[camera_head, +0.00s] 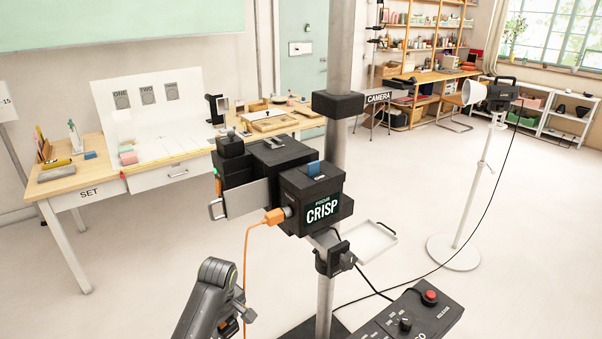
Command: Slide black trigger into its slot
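A black camera rig (265,165) is mounted on a grey pole in the middle of the head view. Its front box reads "FOCUS CRISP". A small black block (230,145) sits on its upper left, and a blue piece (314,168) is on the top of the front box. I cannot tell which part is the black trigger, and no slot for it is clearly visible. One of my dark grey arm links shows at the bottom, below the rig. Neither gripper's fingers show.
An orange plug (275,216) with a hanging cable is at the rig's side. A grey plate (245,200) with a handle sticks out left. A black console (410,318) with a red button is at the lower right. A table (60,187) marked SET stands left; a lamp stand (484,165) stands right.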

